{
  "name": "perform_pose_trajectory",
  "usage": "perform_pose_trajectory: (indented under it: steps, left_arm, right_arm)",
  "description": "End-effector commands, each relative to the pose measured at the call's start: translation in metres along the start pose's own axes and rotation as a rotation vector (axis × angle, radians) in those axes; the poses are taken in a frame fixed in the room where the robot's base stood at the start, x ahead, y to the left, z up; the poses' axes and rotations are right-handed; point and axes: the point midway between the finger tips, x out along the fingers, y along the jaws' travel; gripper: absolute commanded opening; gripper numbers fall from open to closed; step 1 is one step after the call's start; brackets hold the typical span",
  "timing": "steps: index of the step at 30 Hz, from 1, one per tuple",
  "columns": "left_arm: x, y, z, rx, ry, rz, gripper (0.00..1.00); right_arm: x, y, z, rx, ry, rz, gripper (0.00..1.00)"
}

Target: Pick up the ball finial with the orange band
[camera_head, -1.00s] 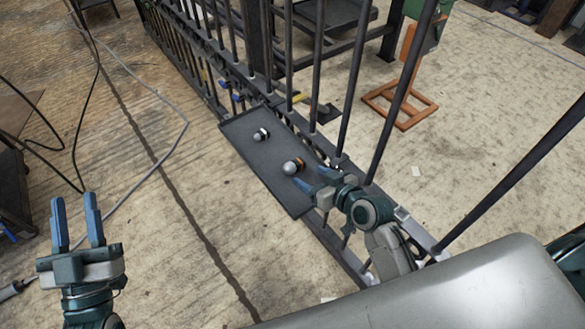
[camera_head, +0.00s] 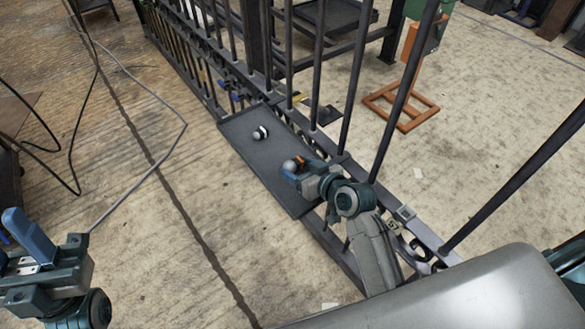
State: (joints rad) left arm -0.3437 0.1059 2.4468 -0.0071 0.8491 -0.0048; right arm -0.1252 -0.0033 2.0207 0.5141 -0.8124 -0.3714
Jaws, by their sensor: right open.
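The ball finial with the orange band (camera_head: 290,165) lies on a dark tray (camera_head: 242,131) beside the gate's bars. Its grey ball points left and its orange band is to the right. My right gripper (camera_head: 291,173) is open at this finial, with its blue fingers beside the ball; the fingers partly overlap it, and I cannot tell whether they touch it. A second ball finial with a white band (camera_head: 260,133) lies farther back on the tray. My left gripper (camera_head: 28,238) is at the lower left, far from the tray, seen from the side; its jaw gap does not show clearly.
The dark gate with tall bars (camera_head: 318,75) runs along the tray's right side, close to my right arm. An orange stand (camera_head: 400,107) is behind it. Cables (camera_head: 165,150) lie on the floor at left.

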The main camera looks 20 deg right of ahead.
Motion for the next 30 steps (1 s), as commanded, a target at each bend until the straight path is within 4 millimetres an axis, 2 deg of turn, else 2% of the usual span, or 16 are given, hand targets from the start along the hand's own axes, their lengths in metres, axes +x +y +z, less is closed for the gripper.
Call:
perform_pose_trajectory:
  steps: [8,11,15,23,30]
  left_arm:
    - [0.001,0.0,-0.004,0.002,0.025,0.001,0.36]
    - [0.001,0.0,-0.004,0.002,0.024,0.001,0.36]
    - [0.001,0.0,-0.003,0.002,0.023,0.001,0.36]
    - [0.001,0.0,-0.002,0.001,0.014,0.001,0.36]
    - [0.0,-0.001,0.013,-0.008,-0.094,-0.007,0.36]
  right_arm:
    - [0.002,0.0,-0.001,0.0,-0.001,0.0,0.63]
    - [0.002,0.0,-0.001,0.0,0.0,0.0,0.48]
    - [0.002,0.0,-0.001,0.0,0.002,0.0,0.21]
    - [0.002,0.0,-0.002,0.0,0.002,0.0,0.21]
    - [0.001,0.001,-0.009,0.0,0.002,0.002,0.21]
